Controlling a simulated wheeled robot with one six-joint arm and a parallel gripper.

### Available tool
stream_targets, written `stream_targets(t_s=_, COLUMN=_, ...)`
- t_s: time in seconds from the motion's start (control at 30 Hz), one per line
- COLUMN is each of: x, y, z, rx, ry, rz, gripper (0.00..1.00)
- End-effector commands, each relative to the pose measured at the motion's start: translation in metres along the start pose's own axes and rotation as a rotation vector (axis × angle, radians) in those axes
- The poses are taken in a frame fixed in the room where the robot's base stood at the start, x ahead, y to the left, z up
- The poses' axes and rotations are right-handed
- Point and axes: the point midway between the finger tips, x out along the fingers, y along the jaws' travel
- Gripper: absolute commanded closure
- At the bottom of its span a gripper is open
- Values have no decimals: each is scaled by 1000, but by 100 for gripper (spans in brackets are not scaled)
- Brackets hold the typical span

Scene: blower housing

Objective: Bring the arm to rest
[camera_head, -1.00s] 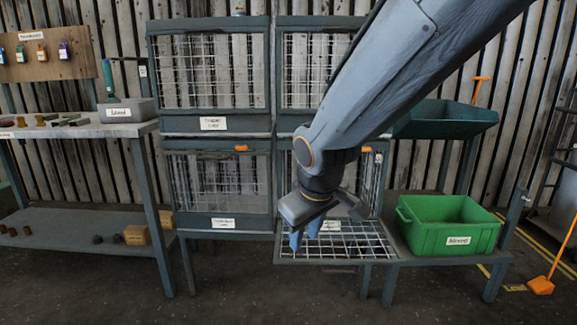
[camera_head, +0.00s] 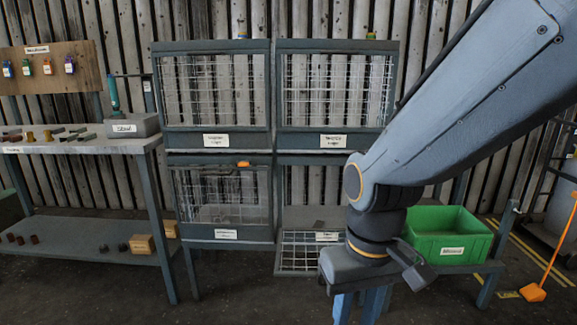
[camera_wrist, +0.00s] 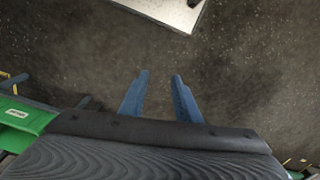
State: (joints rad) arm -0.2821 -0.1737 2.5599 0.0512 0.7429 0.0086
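My arm reaches in from the upper right of the head view. My gripper (camera_head: 357,304) hangs pointing down in front of the cage rack and the green bin. In the wrist view its two blue fingers (camera_wrist: 160,84) stand apart with only bare floor between them. It is open and holds nothing. In the head view the fingertips are cut off by the bottom edge.
The lower right cage's mesh door (camera_head: 298,252) lies folded down, partly behind my gripper. A green bin (camera_head: 450,235) stands at right, and an orange-handled tool (camera_head: 533,292) beyond it. A workbench (camera_head: 82,146) is at left. Floor shows below the cages.

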Motion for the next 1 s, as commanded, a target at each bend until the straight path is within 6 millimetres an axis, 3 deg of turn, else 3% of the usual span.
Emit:
stream_targets(t_s=0.03, x=-17, y=6, z=4, rx=22, ry=-4, rz=3, gripper=70)
stream_targets(t_s=0.1, x=-29, y=14, z=6, rx=50, ry=-3, rz=7, gripper=70)
stream_targets(t_s=0.5, x=-89, y=61, z=23, rx=197, ry=-6, rz=26, gripper=70)
stream_targets(t_s=0.7, x=-102, y=75, z=29, rx=237, ry=-7, rz=31, gripper=70)
stream_targets(t_s=1.0, x=-102, y=78, z=30, rx=244, ry=-7, rz=32, gripper=70)
